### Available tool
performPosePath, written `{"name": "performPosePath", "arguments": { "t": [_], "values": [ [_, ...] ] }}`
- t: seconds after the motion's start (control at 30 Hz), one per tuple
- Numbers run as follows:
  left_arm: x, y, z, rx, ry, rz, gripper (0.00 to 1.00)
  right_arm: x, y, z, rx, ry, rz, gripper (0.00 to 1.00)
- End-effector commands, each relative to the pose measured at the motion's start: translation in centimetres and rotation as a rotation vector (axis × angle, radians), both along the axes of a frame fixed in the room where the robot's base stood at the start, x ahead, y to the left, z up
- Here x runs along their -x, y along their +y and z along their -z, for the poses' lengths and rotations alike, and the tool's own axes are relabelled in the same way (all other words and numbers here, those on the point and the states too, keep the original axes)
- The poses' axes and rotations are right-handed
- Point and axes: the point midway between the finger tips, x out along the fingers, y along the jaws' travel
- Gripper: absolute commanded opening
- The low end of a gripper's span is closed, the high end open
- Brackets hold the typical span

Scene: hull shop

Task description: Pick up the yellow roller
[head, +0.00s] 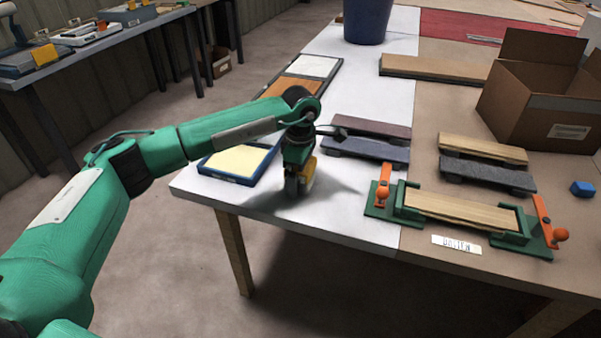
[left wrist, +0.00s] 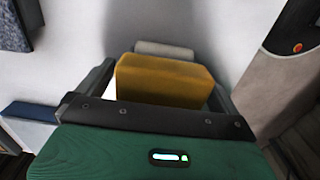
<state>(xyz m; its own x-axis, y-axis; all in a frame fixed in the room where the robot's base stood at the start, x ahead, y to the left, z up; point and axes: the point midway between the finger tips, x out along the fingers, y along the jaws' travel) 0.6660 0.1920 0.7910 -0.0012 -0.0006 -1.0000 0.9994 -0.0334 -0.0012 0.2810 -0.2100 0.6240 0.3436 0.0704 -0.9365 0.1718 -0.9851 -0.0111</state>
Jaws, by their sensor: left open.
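The yellow roller (head: 309,171) is on the white part of the table near its front left edge, mostly hidden behind my left gripper (head: 297,186) in the head view. In the left wrist view, the roller's yellow block (left wrist: 165,80) lies between my two open fingers, with a pale grey cylinder just beyond it. The fingers stand on either side of the block. I cannot tell whether they touch it. My left gripper points down at the table. My right gripper is not in view.
A blue tray with a pale yellow sheet (head: 238,163) lies left of the gripper. Dark sanding blocks (head: 368,149) and a green clamping fixture with orange handles (head: 380,207) lie to the right. A cardboard box (head: 533,108) and blue bucket (head: 366,20) stand farther back.

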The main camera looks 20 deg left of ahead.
Motion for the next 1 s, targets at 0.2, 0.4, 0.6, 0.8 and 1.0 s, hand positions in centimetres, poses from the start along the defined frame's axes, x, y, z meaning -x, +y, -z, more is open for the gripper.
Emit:
{"name": "performPosePath", "arguments": {
  "t": [0.2,0.4,0.6,0.8,1.0],
  "values": [
    [0.0,0.0,-0.1,0.0,-0.001,0.001,0.86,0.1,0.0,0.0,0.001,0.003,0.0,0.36],
    [0.0,0.0,-0.1,0.0,-0.001,0.001,0.47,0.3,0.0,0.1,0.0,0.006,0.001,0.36],
    [0.0,0.0,-0.2,0.0,-0.002,0.001,0.32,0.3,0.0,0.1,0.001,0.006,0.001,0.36],
    [-0.1,0.0,-0.5,0.0,-0.002,0.001,0.32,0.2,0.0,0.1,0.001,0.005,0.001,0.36],
    [-0.1,0.0,-2.7,0.0,-0.005,0.001,0.32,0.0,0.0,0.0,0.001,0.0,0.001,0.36]
  ]
}}
